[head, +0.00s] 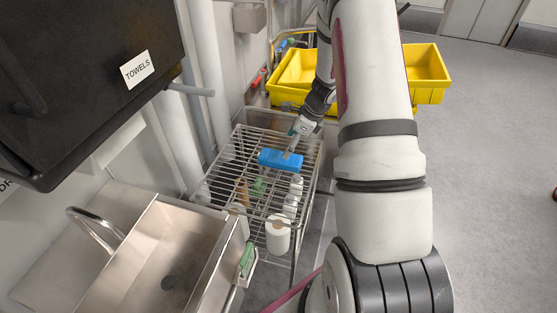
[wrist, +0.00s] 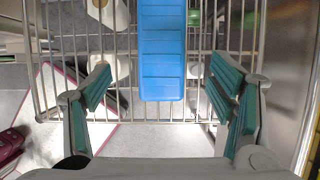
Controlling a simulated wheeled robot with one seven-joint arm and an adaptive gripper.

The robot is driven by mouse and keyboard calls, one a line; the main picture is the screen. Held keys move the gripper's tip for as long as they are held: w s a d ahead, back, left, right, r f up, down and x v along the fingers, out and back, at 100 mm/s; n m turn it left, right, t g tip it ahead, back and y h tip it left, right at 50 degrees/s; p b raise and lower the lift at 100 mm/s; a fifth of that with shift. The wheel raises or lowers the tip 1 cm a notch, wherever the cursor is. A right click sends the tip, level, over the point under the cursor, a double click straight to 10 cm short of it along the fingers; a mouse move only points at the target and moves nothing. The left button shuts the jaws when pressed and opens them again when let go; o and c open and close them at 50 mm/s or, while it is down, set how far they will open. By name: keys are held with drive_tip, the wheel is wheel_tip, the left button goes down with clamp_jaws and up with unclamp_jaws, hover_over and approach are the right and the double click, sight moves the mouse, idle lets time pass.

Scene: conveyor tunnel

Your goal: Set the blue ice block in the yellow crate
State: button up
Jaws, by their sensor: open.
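The blue ice block (head: 280,160) lies on top of a wire rack (head: 228,165) in the head view. In the wrist view the ice block (wrist: 163,55) lies ahead of my gripper, its near end between the lines of the two fingers. My gripper (wrist: 162,88) is open and empty, its teal-padded fingers wide apart on either side.
A steel sink (head: 180,250) with a tap is at the lower left. A black towel dispenser (head: 90,70) and pipes line the left wall. White rolls and bottles stand below the rack's top.

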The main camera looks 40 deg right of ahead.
sight(281, 160)
drive_tip(key=shift+x, duration=3.8)
drive_tip(key=shift+w, duration=0.15)
drive_tip(key=c, duration=1.5)
drive_tip(key=shift+c, duration=0.7)
drive_tip(key=shift+r, duration=0.15)
